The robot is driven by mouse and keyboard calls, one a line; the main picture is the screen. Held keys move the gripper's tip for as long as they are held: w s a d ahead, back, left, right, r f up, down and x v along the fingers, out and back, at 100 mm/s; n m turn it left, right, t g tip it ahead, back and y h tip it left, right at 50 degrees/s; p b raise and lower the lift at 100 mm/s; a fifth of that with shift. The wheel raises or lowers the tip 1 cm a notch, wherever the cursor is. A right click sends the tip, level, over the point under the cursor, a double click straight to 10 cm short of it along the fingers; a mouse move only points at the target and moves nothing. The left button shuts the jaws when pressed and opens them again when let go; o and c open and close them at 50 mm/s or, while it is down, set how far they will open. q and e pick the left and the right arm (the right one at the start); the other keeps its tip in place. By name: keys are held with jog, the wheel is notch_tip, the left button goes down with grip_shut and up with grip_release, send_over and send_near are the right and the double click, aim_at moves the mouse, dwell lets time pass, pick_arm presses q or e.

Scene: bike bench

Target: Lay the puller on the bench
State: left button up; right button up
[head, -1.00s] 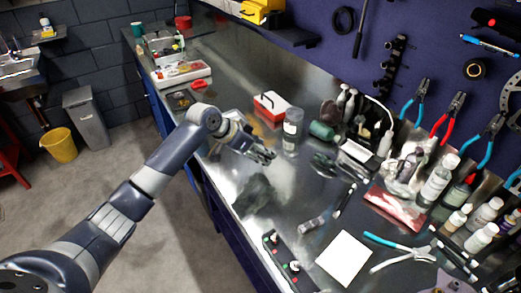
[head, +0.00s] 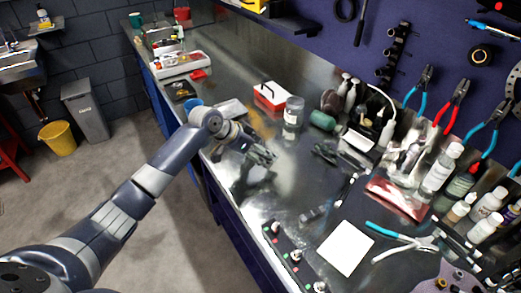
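My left gripper (head: 262,155) is over the metal bench (head: 235,62), short of the clear jar, with a dark reflection or shadow on the bench below it. Its fingers are small and dark here, so I cannot tell whether they are open or shut, or whether they hold anything. I cannot pick out the puller with certainty. Dark tools (head: 328,153) lie on the bench to the right of the gripper. My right gripper is not in view.
A clear jar (head: 293,112) and a red-and-white box (head: 270,96) stand beyond the gripper. A white sheet (head: 345,248), blue-handled pliers (head: 395,237) and several bottles (head: 440,168) crowd the right. The bench's front middle is fairly clear.

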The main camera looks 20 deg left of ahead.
pick_arm(q)
jog(key=shift+s+a+r, duration=0.1)
jog(key=shift+r, duration=0.05)
jog(key=v, duration=1.1)
jog(key=shift+s+r, duration=0.15)
jog(key=shift+s, duration=0.1)
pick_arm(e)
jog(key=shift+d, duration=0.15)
pick_arm(q)
jog(key=shift+a, duration=0.15)
